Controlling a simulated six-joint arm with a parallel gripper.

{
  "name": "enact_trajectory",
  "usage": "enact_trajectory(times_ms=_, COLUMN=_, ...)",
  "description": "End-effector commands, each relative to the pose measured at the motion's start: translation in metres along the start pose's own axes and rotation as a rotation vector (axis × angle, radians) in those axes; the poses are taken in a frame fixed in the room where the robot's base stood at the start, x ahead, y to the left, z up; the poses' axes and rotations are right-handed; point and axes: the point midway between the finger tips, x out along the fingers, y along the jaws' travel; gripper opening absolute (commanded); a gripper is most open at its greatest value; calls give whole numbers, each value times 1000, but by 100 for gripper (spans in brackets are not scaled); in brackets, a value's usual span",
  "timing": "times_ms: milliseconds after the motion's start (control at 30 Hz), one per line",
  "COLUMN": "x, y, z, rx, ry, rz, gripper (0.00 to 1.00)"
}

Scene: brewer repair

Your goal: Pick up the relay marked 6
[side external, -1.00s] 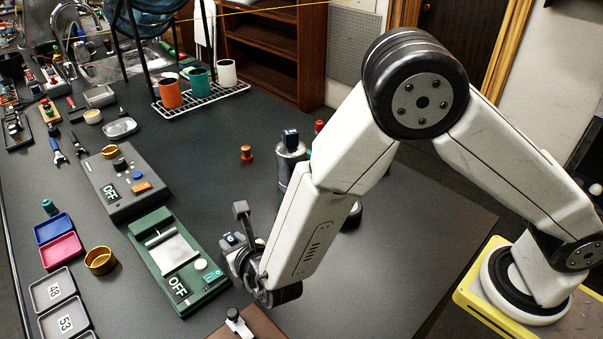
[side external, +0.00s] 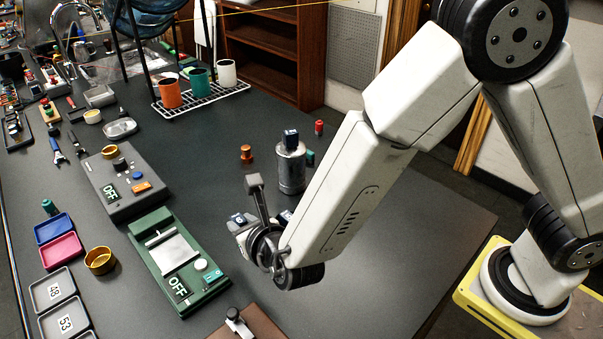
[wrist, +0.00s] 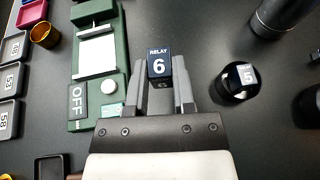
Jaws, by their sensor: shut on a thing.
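The relay marked 6 (wrist: 159,64) is a small dark blue block with white lettering. In the wrist view it sits between the two grey fingers of my gripper (wrist: 160,78), which are shut on it. In the side view the relay (side external: 238,219) shows at the end of my gripper (side external: 246,228), to the right of the green device. It appears to be held above the dark table; the height of the gap is hard to tell.
The green device (wrist: 97,52), with an OFF label, stands left of my gripper. A relay marked 5 (wrist: 247,74) on a round dark base is to the right. A metal cylinder (side external: 291,172) with a blue block on top stands behind. Open table lies between.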

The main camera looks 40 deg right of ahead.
Motion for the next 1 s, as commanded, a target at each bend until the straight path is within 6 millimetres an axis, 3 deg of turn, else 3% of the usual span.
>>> enact_trajectory(times_ms=200, x=-28, y=-12, z=17, rx=2, ry=-1, rz=2, gripper=0)
enact_trajectory(times_ms=600, x=-86, y=-44, z=21, rx=0, ry=-1, rz=3, gripper=0)
enact_trajectory(times_ms=1000, x=-109, y=-57, z=23, rx=1, ry=0, rz=1, gripper=0)
